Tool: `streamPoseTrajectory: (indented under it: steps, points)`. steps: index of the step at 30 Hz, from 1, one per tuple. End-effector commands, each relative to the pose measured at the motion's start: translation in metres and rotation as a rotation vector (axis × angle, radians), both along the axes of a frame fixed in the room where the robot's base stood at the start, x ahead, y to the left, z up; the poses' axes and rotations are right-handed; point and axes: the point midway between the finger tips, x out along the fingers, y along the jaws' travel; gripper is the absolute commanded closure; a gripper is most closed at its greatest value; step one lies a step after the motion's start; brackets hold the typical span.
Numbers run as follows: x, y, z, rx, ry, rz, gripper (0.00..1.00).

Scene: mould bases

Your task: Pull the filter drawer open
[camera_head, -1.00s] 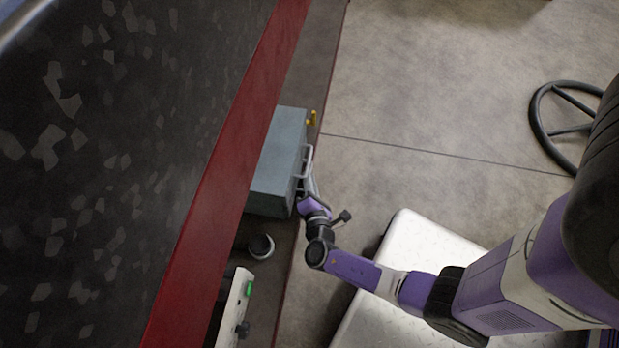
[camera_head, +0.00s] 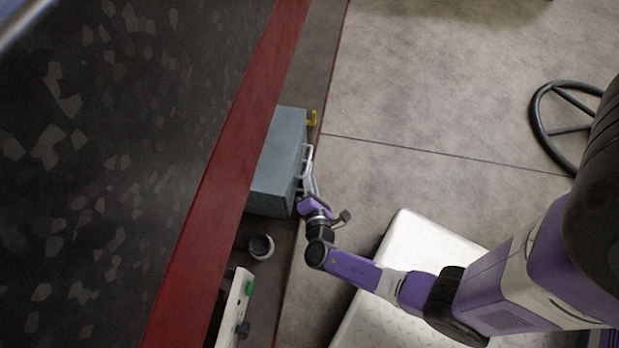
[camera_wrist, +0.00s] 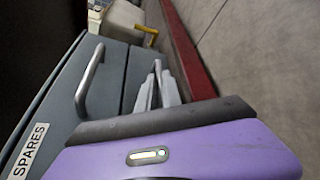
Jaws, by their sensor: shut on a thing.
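A grey-blue drawer cabinet (camera_head: 277,165) sits on the low shelf beside the red edge. In the wrist view, a drawer front labelled SPARES (camera_wrist: 30,150) has a pale bar handle (camera_wrist: 91,78) with nothing gripping it. My gripper (camera_wrist: 158,88) is to the right of that handle, at the neighbouring front, and is shut on a second handle, mostly hidden by the fingers. No filter label is readable. In the head view, my gripper (camera_head: 308,188) is at the cabinet's right face, just below a white bar handle (camera_head: 307,160). No drawer visibly stands out.
A yellow hook-like part (camera_head: 312,118) is at the cabinet's far corner. A round cup-like part (camera_head: 261,246) and a pale panel with a green button (camera_head: 249,288) are nearer. A dark handwheel (camera_head: 560,125) stands at right.

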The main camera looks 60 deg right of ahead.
Motion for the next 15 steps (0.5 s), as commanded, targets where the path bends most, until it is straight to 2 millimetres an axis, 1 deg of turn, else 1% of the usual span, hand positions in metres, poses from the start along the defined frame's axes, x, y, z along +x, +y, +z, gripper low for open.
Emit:
streamPoseTrajectory:
  steps: [11,13,15]
  points:
    - [0.0001,0.0010,0.0000,0.000,0.001,0.002,1.00]
    - [-0.0020,0.0007,-0.0004,0.000,0.001,0.002,1.00]
    - [-0.0094,-0.0006,-0.0012,0.001,0.003,0.003,1.00]
